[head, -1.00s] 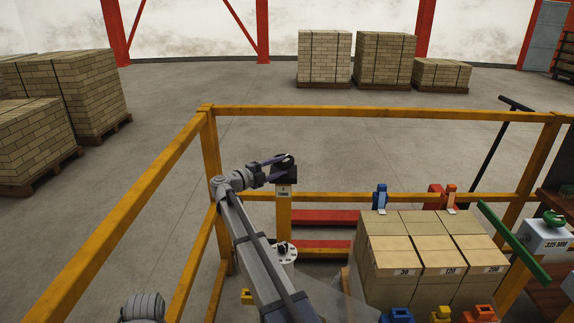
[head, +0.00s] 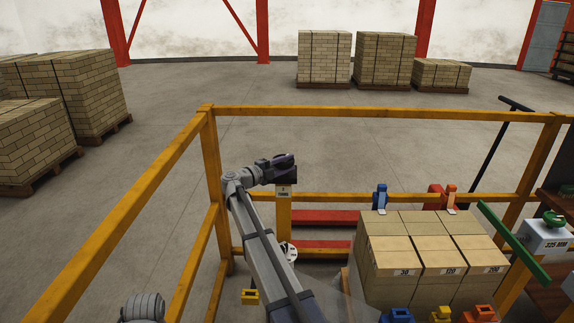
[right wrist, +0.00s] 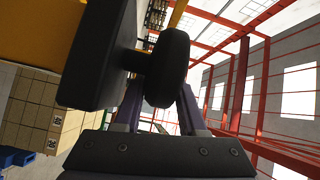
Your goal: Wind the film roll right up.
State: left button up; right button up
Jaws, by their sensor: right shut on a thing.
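My right gripper (head: 288,162) is at the dark box on top of a yellow post, which carries a small label (head: 284,191). In the right wrist view, my right gripper (right wrist: 160,105) is shut on a black round knob (right wrist: 167,68). The knob joins a dark block (right wrist: 95,55) on its left. A pale disc with dark spots (head: 291,254), possibly the end of the film roll, shows beside my right forearm, which partly hides it. A faint see-through sheet (head: 345,303) hangs at the bottom. My left gripper is out of view.
A stack of tan cartons (head: 430,250) stands at right, with coloured clamps around it. A yellow rail (head: 380,113) fences the area. A red bar (head: 325,216) lies behind the post. Brick pallets (head: 325,58) stand beyond on open floor.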

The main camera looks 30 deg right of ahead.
grip_shut()
jog(key=shift+w+g, duration=0.1)
jog(key=shift+g, duration=0.2)
jog(key=m+g, duration=0.2)
jog(key=shift+w+a+g, duration=0.15)
jog(key=shift+a+g, duration=0.1)
jog(key=shift+g, duration=0.15)
jog(key=m+g, duration=0.1)
jog(key=g, duration=0.1)
jog(key=m+g+y, duration=0.1)
jog(key=m+g, duration=0.2)
jog(key=g, duration=0.1)
jog(key=shift+a, duration=0.35)
jog(key=shift+a+f+m+g+y, duration=0.1)
jog(key=shift+m+g+y, duration=0.5)
jog(key=shift+m+g, duration=0.15)
jog(key=shift+s+g, duration=0.25)
jog(key=shift+g, duration=0.1)
jog(key=o, duration=0.7)
grip_release()
jog(key=shift+c, duration=0.2)
